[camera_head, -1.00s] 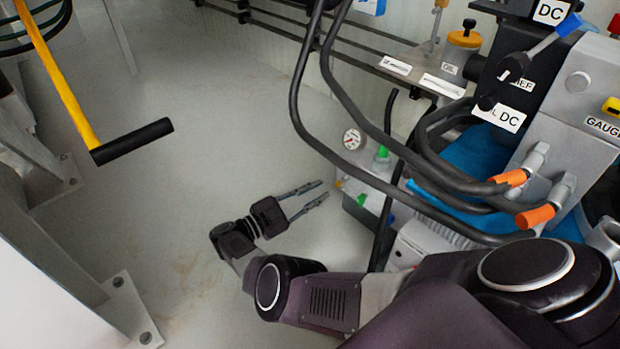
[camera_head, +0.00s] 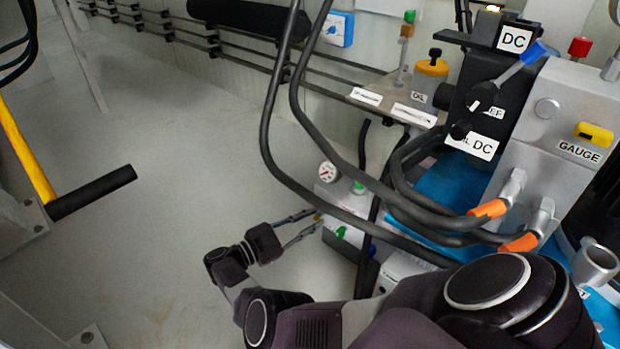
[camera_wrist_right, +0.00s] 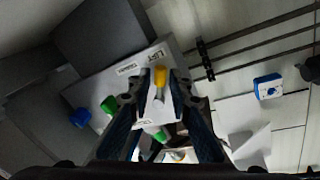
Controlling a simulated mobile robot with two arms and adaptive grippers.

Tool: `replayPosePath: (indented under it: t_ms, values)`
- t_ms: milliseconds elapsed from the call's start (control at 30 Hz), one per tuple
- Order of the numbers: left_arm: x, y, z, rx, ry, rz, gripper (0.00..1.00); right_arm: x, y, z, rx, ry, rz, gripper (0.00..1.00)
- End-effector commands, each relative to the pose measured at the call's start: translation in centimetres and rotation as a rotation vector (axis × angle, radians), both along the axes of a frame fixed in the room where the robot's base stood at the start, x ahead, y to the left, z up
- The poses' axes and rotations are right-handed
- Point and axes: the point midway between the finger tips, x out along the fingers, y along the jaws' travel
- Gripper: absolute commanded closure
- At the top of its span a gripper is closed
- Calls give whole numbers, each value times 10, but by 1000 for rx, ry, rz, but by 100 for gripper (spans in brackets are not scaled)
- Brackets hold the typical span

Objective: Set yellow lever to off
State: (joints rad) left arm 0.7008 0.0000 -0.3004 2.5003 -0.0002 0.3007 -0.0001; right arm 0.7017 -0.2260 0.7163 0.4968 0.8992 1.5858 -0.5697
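A small yellow lever (camera_wrist_right: 160,75) is on the face of a grey box (camera_wrist_right: 93,88) in the right wrist view, beside a label. In the head view, a small yellow spot (camera_head: 317,217) on the grey box (camera_head: 333,238) appears to be this lever. My right gripper (camera_head: 319,219) is at the box with its fingers apart. In the wrist view, the gripper (camera_wrist_right: 156,82) has one finger on each side of the lever, with gaps visible. Whether either finger touches the lever cannot be told. My left gripper is not in view.
Green levers (camera_wrist_right: 109,105) and a blue knob (camera_wrist_right: 80,118) sit near the yellow lever. Black hoses (camera_head: 300,175) with orange collars arch above the box. A yellow bar (camera_head: 27,155) with a black handle is at left. The floor (camera_head: 180,150) is clear.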

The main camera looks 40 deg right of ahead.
Motion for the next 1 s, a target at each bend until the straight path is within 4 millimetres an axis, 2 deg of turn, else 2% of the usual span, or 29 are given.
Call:
replayPosePath:
  t_ms: [133,300,667,1000]
  values:
    - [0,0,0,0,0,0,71,0,0,0,0,0,0,81]
    - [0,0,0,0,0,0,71,0,0,0,0,0,0,100]
    - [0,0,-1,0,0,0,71,-1,0,-1,-2,28,1,100]
    - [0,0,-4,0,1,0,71,-9,0,-6,-19,223,1,100]
